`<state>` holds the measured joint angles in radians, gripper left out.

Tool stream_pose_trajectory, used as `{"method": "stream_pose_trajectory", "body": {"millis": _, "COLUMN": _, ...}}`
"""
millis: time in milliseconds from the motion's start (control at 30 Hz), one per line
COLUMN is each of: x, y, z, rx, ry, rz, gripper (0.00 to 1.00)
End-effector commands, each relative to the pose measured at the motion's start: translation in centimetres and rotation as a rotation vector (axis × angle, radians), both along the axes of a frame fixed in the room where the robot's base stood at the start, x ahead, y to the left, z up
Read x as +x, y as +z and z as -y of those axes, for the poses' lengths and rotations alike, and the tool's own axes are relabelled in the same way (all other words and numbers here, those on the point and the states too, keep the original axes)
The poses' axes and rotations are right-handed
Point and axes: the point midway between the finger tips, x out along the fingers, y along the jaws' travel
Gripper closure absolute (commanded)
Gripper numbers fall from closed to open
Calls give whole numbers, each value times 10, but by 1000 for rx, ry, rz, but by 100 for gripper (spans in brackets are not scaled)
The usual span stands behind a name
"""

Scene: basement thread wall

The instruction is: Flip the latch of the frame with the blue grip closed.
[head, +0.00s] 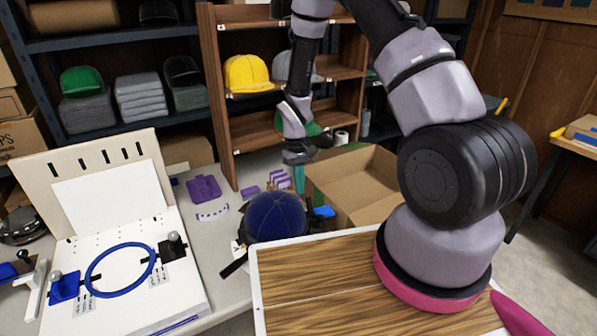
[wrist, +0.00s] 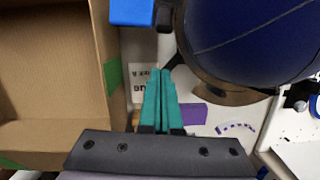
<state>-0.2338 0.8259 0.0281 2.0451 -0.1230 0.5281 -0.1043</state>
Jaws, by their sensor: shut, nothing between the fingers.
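A navy cap (head: 275,217) sits on a holder on the table, and it fills the upper right of the wrist view (wrist: 255,35). A blue block-like grip (head: 323,212) sticks out at the cap's right side; in the wrist view the blue grip (wrist: 132,12) is at the top, beside a small black part (wrist: 165,17). I cannot tell the latch's position. My gripper (head: 299,180) has teal fingers pressed together and empty, pointing down behind the cap; in the wrist view its tips (wrist: 160,72) are below the black part, apart from it.
An open cardboard box (head: 352,185) stands right of my gripper, close to it in the wrist view. Purple pieces (head: 204,188) lie behind the cap. A white board (head: 125,280) at left carries a blue hoop (head: 120,270) between blue and black clamps. Shelves with caps stand behind.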

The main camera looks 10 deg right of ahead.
Motion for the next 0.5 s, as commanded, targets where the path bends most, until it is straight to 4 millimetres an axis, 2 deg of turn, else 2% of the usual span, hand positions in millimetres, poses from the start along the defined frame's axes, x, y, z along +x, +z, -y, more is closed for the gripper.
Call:
{"method": "stream_pose_trajectory", "body": {"millis": 67, "x": -4, "y": -17, "z": 1, "rx": -1, "ry": -1, "rz": -4, "gripper": 100}}
{"method": "stream_pose_trajectory", "body": {"millis": 300, "x": -30, "y": 3, "z": 7, "rx": 0, "ry": -1, "rz": 1, "gripper": 100}}
{"method": "stream_pose_trajectory", "body": {"millis": 500, "x": -37, "y": 6, "z": 8, "rx": 0, "ry": -1, "rz": 0, "gripper": 100}}
